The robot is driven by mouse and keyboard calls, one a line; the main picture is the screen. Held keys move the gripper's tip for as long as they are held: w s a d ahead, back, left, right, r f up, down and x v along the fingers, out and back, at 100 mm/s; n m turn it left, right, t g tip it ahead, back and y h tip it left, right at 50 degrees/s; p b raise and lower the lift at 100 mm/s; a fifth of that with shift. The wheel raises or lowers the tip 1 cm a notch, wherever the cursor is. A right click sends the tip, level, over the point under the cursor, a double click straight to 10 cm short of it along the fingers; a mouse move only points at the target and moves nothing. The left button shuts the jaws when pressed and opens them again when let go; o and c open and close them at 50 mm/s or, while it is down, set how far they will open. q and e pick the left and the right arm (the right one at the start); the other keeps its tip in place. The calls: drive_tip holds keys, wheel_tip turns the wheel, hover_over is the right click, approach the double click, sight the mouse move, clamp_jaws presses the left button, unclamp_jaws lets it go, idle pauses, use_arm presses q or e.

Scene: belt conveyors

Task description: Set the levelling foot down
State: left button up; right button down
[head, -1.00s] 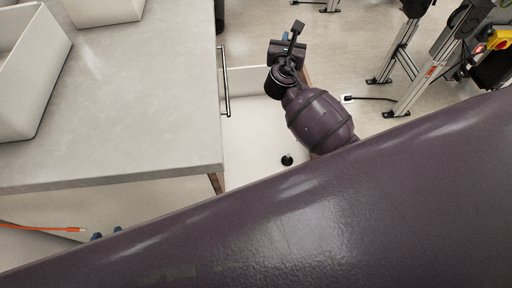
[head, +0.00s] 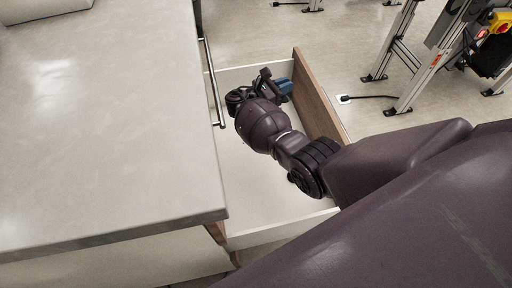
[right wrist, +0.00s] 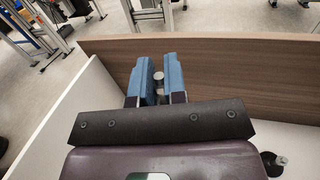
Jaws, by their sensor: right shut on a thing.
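My right gripper (head: 285,87) is inside the open drawer (head: 318,90), close to the wooden front panel. In the right wrist view its blue fingers (right wrist: 159,76) point at that panel and are shut on a small grey metal part, which looks like the stem of the levelling foot (right wrist: 159,88). The rest of that foot is hidden. A second black foot with a metal stem (right wrist: 273,162) stands on the drawer floor at the lower right of the wrist view. In the head view my arm mostly hides it. My left gripper is not in view.
A grey worktop (head: 110,130) with a metal rail (head: 212,85) along its edge lies left of the drawer. The drawer's white floor (head: 265,195) has free room at the near end. Aluminium frames (head: 400,60) stand on the floor beyond the wooden panel.

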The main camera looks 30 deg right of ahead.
drive_tip(key=f+b, duration=0.2)
drive_tip(key=f, duration=0.4)
drive_tip(key=shift+s, duration=0.2)
wheel_tip(320, 180, down, 9)
drive_tip(key=b, duration=0.4)
drive_tip(key=shift+f+b, duration=0.2)
drive_tip(key=shift+b, duration=0.15)
drive_tip(key=shift+w+f, duration=0.15)
drive_tip(key=shift+f, duration=0.05)
wheel_tip(320, 180, down, 4)
drive_tip(key=shift+r+b, duration=0.2)
drive_tip(key=shift+b, duration=0.9)
drive_tip(key=shift+f, duration=0.35)
drive_tip(key=shift+r, duration=0.25)
drive_tip(key=shift+f, duration=0.15)
drive_tip(key=c, duration=1.6)
unclamp_jaws()
drive_tip(key=shift+f, duration=0.15)
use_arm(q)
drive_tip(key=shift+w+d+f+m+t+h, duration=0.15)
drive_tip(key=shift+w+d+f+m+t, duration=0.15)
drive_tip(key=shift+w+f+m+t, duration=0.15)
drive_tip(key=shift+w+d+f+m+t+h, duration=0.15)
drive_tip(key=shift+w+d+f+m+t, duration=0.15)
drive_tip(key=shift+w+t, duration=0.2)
use_arm(e)
drive_tip(key=o, duration=0.4)
